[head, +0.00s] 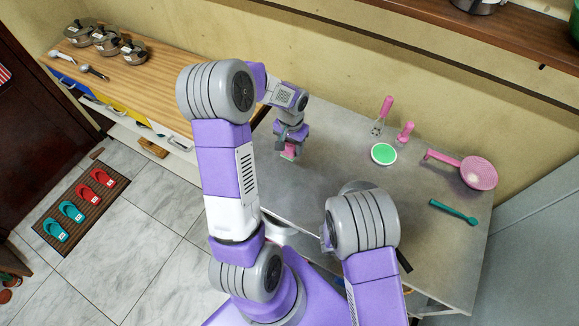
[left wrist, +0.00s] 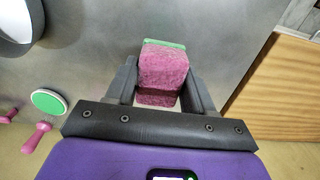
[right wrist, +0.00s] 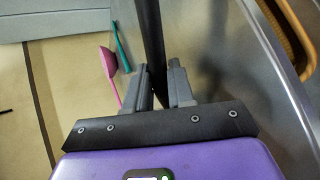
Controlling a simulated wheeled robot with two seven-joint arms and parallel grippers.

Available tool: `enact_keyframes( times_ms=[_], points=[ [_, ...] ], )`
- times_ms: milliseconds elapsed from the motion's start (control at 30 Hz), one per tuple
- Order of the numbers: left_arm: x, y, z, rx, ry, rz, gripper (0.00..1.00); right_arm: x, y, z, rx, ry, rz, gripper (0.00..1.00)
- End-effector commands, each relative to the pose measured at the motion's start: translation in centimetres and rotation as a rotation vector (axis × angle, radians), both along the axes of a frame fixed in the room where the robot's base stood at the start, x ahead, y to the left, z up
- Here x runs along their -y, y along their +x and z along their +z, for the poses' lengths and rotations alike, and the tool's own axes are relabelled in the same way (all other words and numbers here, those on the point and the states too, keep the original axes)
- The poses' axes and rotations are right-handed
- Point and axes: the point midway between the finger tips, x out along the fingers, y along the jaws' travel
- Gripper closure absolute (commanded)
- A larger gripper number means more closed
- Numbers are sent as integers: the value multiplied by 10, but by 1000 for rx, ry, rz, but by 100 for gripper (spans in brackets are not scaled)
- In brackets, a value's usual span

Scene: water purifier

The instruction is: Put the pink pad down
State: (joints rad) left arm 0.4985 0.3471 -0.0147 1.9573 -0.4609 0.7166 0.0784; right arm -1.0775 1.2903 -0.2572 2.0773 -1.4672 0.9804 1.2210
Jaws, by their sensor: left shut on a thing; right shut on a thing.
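The pink pad (left wrist: 163,70) is a small pink sponge block with a green layer at its far end. My left gripper (left wrist: 160,90) is shut on it, with one finger on each side. In the head view the pad (head: 289,154) hangs under my left gripper (head: 290,145), over the left part of the grey counter (head: 325,185). I cannot tell whether its green end touches the counter. My right gripper (right wrist: 165,98) is shut on a long dark bar-like thing (right wrist: 152,45). Its far end is out of view, and my right arm hides this gripper in the head view.
A green-topped white disc (head: 384,154), a pink-handled whisk (head: 383,112), a small pink-handled thing (head: 405,131), a pink strainer (head: 478,173) and a teal utensil (head: 454,212) lie toward the counter's right and back. A wooden counter (head: 150,90) with pots stands left. The counter's middle is clear.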

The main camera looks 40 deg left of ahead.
Motion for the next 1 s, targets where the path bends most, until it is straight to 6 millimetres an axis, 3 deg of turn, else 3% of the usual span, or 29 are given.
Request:
enact_keyframes(
  times_ms=[300,533,700,1000],
  points=[
    [-4,-4,-52,-4,-2,26,72,-1,-1,-2,-6,1,3,100],
    [-4,-3,-71,-3,-1,24,72,-1,-1,-2,-6,1,3,100],
    [-4,-3,-95,-3,-1,22,72,-1,-1,-2,-5,0,3,100],
    [-4,-2,-99,0,1,22,72,-1,-1,-2,-6,1,3,100]
  ],
)
